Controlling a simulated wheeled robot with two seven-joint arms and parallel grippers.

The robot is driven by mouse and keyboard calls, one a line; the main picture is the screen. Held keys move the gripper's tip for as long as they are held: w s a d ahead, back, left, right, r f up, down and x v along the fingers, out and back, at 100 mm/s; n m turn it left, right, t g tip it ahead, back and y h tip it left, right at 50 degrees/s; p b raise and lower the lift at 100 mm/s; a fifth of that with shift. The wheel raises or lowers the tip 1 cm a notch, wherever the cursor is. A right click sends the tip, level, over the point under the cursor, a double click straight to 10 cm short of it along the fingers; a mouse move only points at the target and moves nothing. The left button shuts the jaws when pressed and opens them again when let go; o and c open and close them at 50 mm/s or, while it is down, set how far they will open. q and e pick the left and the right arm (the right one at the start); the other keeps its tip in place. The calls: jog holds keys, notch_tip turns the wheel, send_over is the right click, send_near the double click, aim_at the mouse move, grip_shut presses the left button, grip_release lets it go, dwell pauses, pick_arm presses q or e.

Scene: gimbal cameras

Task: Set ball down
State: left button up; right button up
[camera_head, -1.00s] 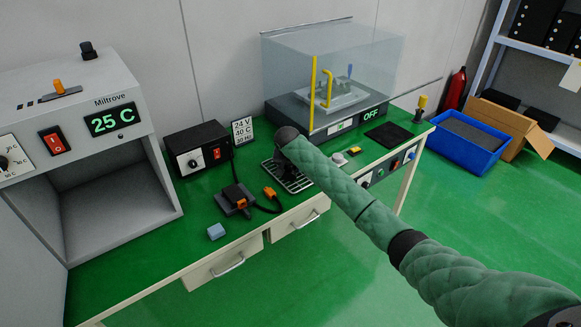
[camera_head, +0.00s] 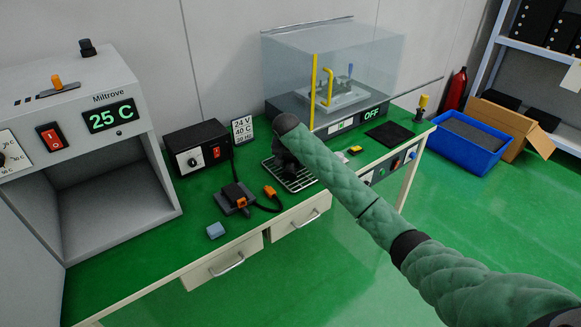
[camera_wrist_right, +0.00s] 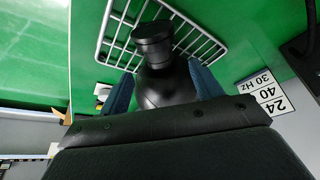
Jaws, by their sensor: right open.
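A black object with a rounded, ball-like body and a short cylindrical end (camera_wrist_right: 153,42) shows in the right wrist view, over a wire rack (camera_wrist_right: 205,48). My right gripper (camera_wrist_right: 163,88) is open, with one blue finger on each side of the rounded body. I cannot tell whether the fingers touch it. In the head view my right gripper (camera_head: 288,160) is a dark shape above the rack (camera_head: 300,182), partly hidden by my forearm. The object cannot be told apart from the gripper there. My left gripper is not in view.
A black power box (camera_head: 198,147) and a sign (camera_head: 242,130) stand left of the rack. A connector block (camera_head: 234,198) with a cable and a small grey-blue block (camera_head: 215,230) lie nearer. A clear-covered machine (camera_head: 335,85) stands behind. The front left of the green bench is clear.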

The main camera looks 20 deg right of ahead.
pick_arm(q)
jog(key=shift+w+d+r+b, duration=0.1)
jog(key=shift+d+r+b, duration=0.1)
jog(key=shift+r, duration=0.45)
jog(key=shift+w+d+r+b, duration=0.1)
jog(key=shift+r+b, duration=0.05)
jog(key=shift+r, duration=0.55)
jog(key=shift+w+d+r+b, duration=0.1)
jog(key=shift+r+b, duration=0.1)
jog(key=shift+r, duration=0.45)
pick_arm(e)
jog(key=v, duration=0.6)
jog(key=shift+r, duration=0.15)
jog(key=shift+s+a, duration=0.1)
